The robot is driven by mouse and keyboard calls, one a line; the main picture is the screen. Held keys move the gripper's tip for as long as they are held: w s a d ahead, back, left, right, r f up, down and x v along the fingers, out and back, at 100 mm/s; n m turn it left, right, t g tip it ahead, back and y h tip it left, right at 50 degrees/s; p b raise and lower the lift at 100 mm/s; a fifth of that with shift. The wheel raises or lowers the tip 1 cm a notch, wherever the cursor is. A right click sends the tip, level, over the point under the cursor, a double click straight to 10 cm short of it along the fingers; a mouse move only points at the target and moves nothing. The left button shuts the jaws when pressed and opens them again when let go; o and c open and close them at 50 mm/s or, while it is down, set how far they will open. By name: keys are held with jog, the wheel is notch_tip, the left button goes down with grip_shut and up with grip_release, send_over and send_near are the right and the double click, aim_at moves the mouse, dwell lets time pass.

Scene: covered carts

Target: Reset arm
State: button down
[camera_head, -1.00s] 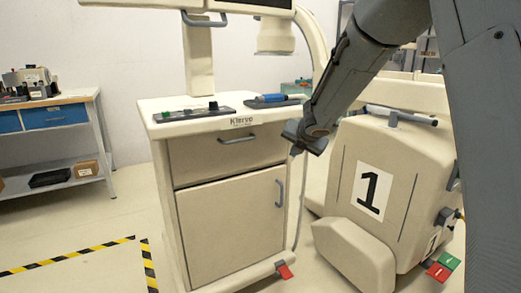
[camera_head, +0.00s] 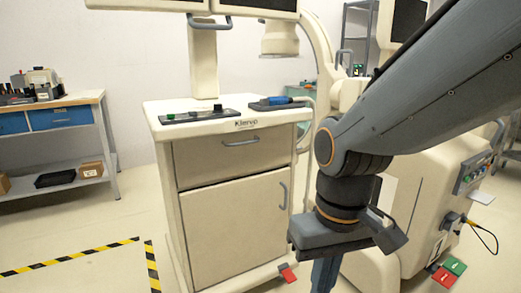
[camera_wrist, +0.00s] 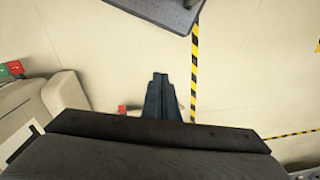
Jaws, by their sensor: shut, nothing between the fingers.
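My arm reaches in from the upper right of the head view, bent at the elbow, with its wrist pointing down. My gripper (camera_head: 324,277) hangs below the wrist in front of the cream cart, its tips cut off by the lower edge. In the wrist view my gripper (camera_wrist: 160,78) shows as two dark fingers lying together, empty, above the pale floor. The cream cart (camera_head: 235,221) with a drawer and a door stands left of the gripper.
A cream machine (camera_head: 448,160) stands behind my arm at the right, with red and green pedals (camera_head: 446,271) at its foot. A workbench (camera_head: 62,107) is at the left. Black-yellow tape (camera_head: 70,257) marks the open floor.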

jog(key=d+r+m+p, duration=0.3)
jog(key=d+r+p, duration=0.6)
jog(key=p, duration=0.9)
jog(key=shift+d+r+h, duration=0.15)
jog(key=shift+r+h, duration=0.15)
jog(key=shift+r, duration=0.15)
